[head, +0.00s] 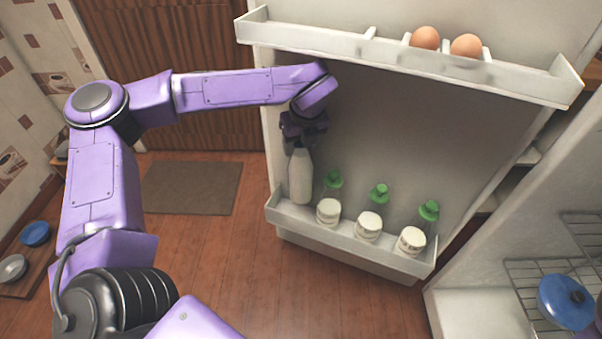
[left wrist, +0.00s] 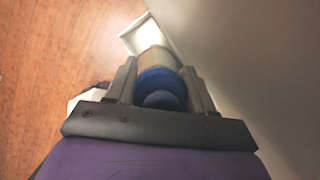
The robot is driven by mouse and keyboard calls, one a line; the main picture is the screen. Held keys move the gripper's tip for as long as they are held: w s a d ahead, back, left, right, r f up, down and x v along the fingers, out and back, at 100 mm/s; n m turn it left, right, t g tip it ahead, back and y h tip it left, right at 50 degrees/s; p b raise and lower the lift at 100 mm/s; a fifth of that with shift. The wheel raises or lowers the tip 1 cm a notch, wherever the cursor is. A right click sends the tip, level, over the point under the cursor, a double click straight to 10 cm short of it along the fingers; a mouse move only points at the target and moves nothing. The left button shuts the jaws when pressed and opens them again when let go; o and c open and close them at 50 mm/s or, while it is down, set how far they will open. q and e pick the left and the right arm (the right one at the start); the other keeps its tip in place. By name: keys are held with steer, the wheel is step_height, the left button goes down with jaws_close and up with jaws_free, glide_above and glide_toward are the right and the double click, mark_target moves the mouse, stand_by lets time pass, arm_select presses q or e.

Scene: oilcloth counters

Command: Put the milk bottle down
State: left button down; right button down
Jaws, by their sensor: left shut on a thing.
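The white milk bottle (head: 300,177) is upright at the left end of the lower shelf (head: 348,241) of the open fridge door. My left gripper (head: 301,142) comes down from above and is shut on the bottle's top. In the left wrist view the bottle's blue cap (left wrist: 161,85) is between the two fingers of the left gripper (left wrist: 162,82). My right gripper is not in view.
Several white-lidded jars (head: 368,226) and green-topped bottles (head: 379,194) fill the shelf to the right. An upper door shelf (head: 330,45) holds two eggs (head: 466,46). A blue lidded pot (head: 566,301) sits on a fridge rack at right.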

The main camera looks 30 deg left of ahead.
mark_target(301, 174)
arm_select(q)
steer(key=shift+w, duration=0.25)
step_height(301, 174, down, 11)
steer(key=shift+f+b, duration=0.1)
steer(key=shift+b, duration=0.6)
steer(key=shift+w+a+f, duration=0.1)
steer(key=shift+w, duration=0.1)
steer(key=shift+f, duration=0.15)
steer(key=c, duration=0.7)
jaws_free()
steer(key=shift+s, duration=0.1)
